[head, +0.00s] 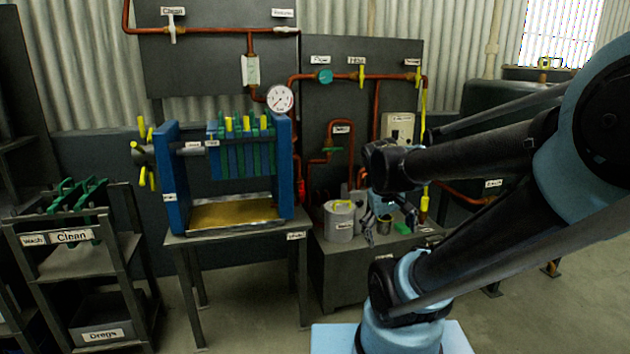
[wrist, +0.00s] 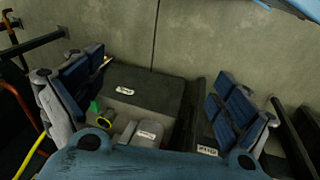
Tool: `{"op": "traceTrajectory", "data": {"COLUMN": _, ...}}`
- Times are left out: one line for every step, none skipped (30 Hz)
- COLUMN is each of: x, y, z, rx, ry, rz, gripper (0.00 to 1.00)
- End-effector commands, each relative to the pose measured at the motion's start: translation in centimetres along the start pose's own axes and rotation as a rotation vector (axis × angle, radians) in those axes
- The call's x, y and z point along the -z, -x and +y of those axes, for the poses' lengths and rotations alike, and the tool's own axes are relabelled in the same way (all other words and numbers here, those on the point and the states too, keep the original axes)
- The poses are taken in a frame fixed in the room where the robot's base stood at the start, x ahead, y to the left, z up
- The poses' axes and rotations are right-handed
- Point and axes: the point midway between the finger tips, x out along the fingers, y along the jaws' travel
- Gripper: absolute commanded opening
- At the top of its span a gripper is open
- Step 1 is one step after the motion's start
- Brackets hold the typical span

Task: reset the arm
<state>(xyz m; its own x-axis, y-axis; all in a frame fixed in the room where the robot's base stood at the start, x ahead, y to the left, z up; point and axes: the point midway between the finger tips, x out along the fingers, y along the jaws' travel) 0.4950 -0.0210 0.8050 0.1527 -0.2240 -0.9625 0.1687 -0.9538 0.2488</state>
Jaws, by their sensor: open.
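My arm reaches in from the right in the head view, with its light-blue and black links bent back on themselves. My gripper (head: 392,222) hangs down from the end of the arm over the low grey bench by the back wall. In the wrist view my gripper (wrist: 155,104) has its two blue-padded fingers wide apart with nothing held between them. The low bench and small items show beyond the fingers. Whether the fingers touch anything on the bench is hard to tell.
A white bucket (head: 340,222), a small metal cup (head: 384,226) and a green item (head: 402,228) are close to my gripper. The blue-framed press (head: 174,180) stands to the left. A shelf rack (head: 75,236) is farther left. Red pipes (head: 338,78) line the back wall.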

Motion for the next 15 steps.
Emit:
{"op": "traceTrajectory", "data": {"x": -1.0, "y": -0.3, "z": -0.3, "rx": 0.023, "ry": -0.023, "rz": 0.004, "gripper": 0.95}}
{"op": "traceTrajectory", "data": {"x": -1.5, "y": -0.5, "z": -0.5, "rx": 0.038, "ry": -0.035, "rz": 0.008, "gripper": 0.95}}
{"op": "traceTrajectory", "data": {"x": -2.1, "y": -0.7, "z": -0.9, "rx": 0.059, "ry": -0.051, "rz": 0.012, "gripper": 0.95}}
{"op": "traceTrajectory", "data": {"x": -2.6, "y": -0.9, "z": -1.1, "rx": 0.074, "ry": -0.064, "rz": 0.016, "gripper": 0.95}}
{"op": "traceTrajectory", "data": {"x": -3.0, "y": -1.1, "z": -1.4, "rx": 0.089, "ry": -0.076, "rz": 0.021, "gripper": 0.95}}
{"op": "traceTrajectory", "data": {"x": -3.6, "y": -1.3, "z": -1.8, "rx": 0.108, "ry": -0.093, "rz": 0.026, "gripper": 0.95}}
{"op": "traceTrajectory", "data": {"x": -4.0, "y": -1.4, "z": -2.0, "rx": 0.121, "ry": -0.105, "rz": 0.030, "gripper": 0.95}}
{"op": "traceTrajectory", "data": {"x": -4.3, "y": -1.6, "z": -2.3, "rx": 0.136, "ry": -0.116, "rz": 0.034, "gripper": 0.95}}
{"op": "traceTrajectory", "data": {"x": -4.8, "y": -1.8, "z": -2.6, "rx": 0.151, "ry": -0.131, "rz": 0.039, "gripper": 0.95}}
{"op": "traceTrajectory", "data": {"x": -5.0, "y": -1.9, "z": -2.9, "rx": 0.163, "ry": -0.140, "rz": 0.043, "gripper": 0.95}}
{"op": "traceTrajectory", "data": {"x": -5.2, "y": -2.0, "z": -3.1, "rx": 0.172, "ry": -0.149, "rz": 0.047, "gripper": 0.95}}
{"op": "traceTrajectory", "data": {"x": -5.5, "y": -2.2, "z": -3.4, "rx": 0.185, "ry": -0.160, "rz": 0.051, "gripper": 0.95}}
{"op": "traceTrajectory", "data": {"x": -5.7, "y": -2.3, "z": -3.5, "rx": 0.192, "ry": -0.167, "rz": 0.054, "gripper": 0.95}}
{"op": "traceTrajectory", "data": {"x": -5.8, "y": -2.3, "z": -3.6, "rx": 0.199, "ry": -0.173, "rz": 0.056, "gripper": 0.95}}
{"op": "traceTrajectory", "data": {"x": -6.0, "y": -2.4, "z": -3.8, "rx": 0.207, "ry": -0.179, "rz": 0.059, "gripper": 0.95}}
